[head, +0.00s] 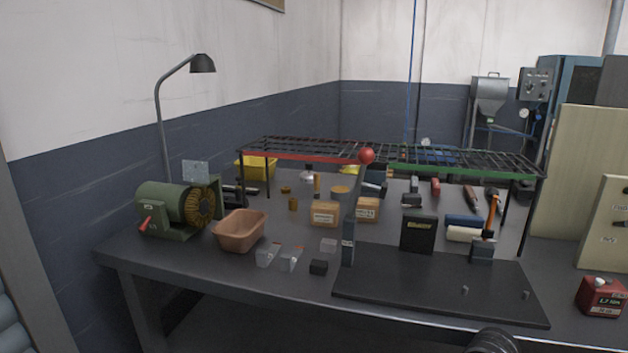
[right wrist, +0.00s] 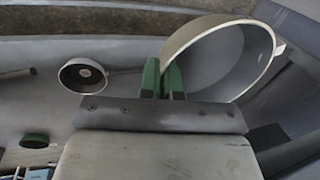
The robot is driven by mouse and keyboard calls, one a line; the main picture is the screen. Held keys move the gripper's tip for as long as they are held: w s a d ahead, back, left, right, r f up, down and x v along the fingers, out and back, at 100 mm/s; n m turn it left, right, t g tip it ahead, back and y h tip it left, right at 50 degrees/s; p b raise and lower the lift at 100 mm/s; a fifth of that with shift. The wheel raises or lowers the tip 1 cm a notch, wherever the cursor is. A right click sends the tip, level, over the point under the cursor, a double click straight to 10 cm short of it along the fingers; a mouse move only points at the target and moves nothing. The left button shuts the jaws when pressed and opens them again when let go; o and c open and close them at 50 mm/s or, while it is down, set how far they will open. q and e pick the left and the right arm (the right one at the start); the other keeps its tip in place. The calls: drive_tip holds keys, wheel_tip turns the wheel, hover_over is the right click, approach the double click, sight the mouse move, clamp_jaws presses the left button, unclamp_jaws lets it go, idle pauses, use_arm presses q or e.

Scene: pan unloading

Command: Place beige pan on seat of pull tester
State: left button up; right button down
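In the right wrist view my right gripper (right wrist: 164,80) has green fingers at the near edge of a round pan (right wrist: 185,38), cream-beige outside and dark grey inside. The pan is tipped toward the camera, and its wall passes between the fingers, which look closed on it. The pan does not show in the head view. There, a black base plate (head: 420,285) with an upright post (head: 349,240) and a red-knobbed lever (head: 367,156) stands on the bench; it may be the pull tester. I cannot make out its seat. My left gripper is out of view.
The bench holds a green motor (head: 170,208), a terracotta tub (head: 240,231), small boxes and tools under a wire rack (head: 390,155). In the wrist view a smaller round dish (right wrist: 83,75) lies left of the fingers.

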drive_tip(key=shift+n, duration=0.6)
drive_tip(key=r, duration=0.2)
drive_tip(key=s+a+r, duration=0.1)
drive_tip(key=r, duration=0.2)
drive_tip(key=a+r, duration=0.1)
drive_tip(key=r, duration=0.1)
drive_tip(key=shift+s+a+r, duration=0.1)
drive_tip(key=shift+s+r, duration=0.1)
drive_tip(key=shift+r, duration=0.05)
use_arm(q)
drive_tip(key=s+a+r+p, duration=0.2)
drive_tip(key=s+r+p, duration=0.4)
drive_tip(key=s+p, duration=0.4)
drive_tip(key=p, duration=0.3)
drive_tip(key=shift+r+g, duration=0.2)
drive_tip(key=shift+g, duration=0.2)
use_arm(e)
drive_tip(key=s+r+n, duration=0.1)
drive_tip(key=s+r, duration=0.4)
drive_tip(key=r, duration=0.5)
drive_tip(key=shift+s+a+r+g, duration=0.2)
drive_tip(key=shift+a+g, duration=0.1)
drive_tip(key=shift+a, duration=0.15)
